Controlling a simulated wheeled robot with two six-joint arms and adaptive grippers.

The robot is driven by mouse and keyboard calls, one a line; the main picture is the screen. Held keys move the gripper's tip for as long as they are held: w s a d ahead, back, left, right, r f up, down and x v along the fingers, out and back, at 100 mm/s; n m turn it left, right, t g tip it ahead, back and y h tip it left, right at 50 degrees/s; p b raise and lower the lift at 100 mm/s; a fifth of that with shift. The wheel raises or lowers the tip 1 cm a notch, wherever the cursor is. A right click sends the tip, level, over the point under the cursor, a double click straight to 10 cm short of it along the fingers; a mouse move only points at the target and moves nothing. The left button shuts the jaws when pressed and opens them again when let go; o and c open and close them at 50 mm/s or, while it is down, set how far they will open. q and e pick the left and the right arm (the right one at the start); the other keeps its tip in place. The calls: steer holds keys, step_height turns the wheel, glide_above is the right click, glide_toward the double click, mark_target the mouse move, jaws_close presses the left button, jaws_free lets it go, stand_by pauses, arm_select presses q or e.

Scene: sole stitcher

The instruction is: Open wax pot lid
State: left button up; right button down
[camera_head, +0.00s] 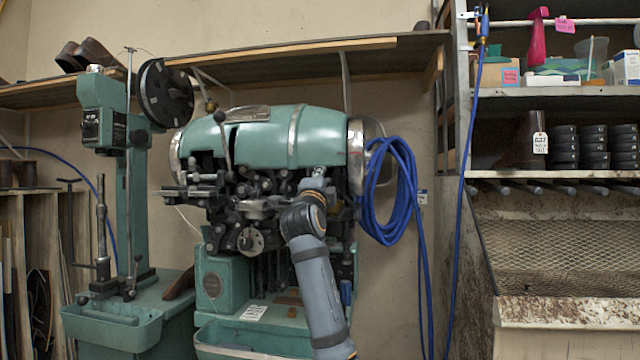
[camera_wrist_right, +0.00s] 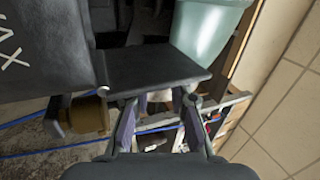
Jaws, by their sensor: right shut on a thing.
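The wax pot (camera_wrist_right: 38,55) is a dark box with part of the white lettering "WAX", at the left of the right wrist view. A flat dark plate (camera_wrist_right: 155,66), apparently its lid, juts out from beside it. My right gripper (camera_wrist_right: 155,96) is at the plate's near edge and shut on it, its two fingers set apart. The plate hides the fingertips' contact. In the head view my right arm reaches up to the middle of the green stitching machine (camera_head: 320,135). There I cannot make out the pot, lid or right fingertips. My left gripper is not in view.
A coiled blue hose (camera_head: 392,190) hangs close to the right of my right arm. A green post machine (camera_head: 140,190) stands at left. Shelves (camera_head: 560,90) with boxes stand at right. A pale green bin (camera_wrist_right: 208,30) is beyond the plate.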

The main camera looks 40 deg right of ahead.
steer(key=shift+f, duration=0.15)
steer(key=c, duration=1.3)
jaws_free()
steer(key=shift+o, duration=0.2)
steer(key=v, duration=1.2)
